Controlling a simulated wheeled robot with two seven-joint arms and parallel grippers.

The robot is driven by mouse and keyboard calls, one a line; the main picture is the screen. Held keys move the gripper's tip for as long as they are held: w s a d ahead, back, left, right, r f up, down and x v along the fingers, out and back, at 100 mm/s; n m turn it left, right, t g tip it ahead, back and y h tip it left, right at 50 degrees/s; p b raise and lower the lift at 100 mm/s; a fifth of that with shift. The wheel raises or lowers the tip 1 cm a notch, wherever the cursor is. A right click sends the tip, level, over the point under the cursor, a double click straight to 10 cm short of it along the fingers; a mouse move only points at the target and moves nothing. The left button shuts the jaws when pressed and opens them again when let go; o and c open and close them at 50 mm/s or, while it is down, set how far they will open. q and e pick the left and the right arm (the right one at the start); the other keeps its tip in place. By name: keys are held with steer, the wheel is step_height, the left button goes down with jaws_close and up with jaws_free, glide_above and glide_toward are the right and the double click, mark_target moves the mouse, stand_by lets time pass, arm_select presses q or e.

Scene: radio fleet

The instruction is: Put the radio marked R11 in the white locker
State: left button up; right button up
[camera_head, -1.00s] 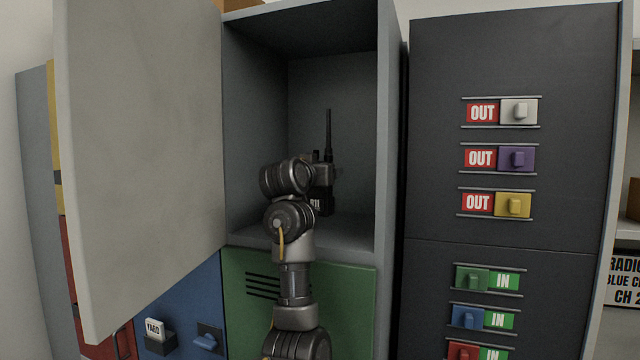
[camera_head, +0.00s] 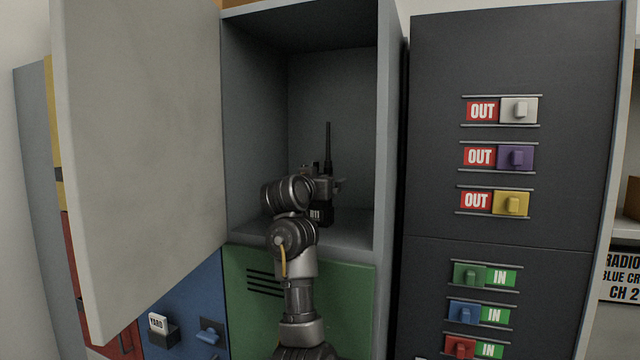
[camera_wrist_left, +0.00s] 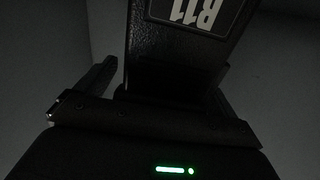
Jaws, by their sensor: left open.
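The radio marked R11 (camera_head: 318,214) is dark with a tall thin antenna. It is upright inside the open locker (camera_head: 384,130) and appears to stand on its floor. The locker's pale grey-white door (camera_head: 140,150) is swung open to the left. My left gripper (camera_head: 328,184) is inside the locker at the radio, its jaws open, with my wrist partly hiding them and the radio. In the left wrist view the radio's R11 label (camera_wrist_left: 200,12) is close in front of the open left gripper (camera_wrist_left: 150,85). My right gripper is not in view.
A blue door (camera_head: 185,310) and a green door (camera_head: 245,315) are below the open locker. A dark panel (camera_head: 435,160) with coloured OUT and IN sliders stands at the right. The locker has free room above the radio.

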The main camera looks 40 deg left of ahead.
arm_select(q)
steer(key=b+v, duration=0.5)
steer(key=v, duration=0.7)
steer(key=shift+r, duration=0.1)
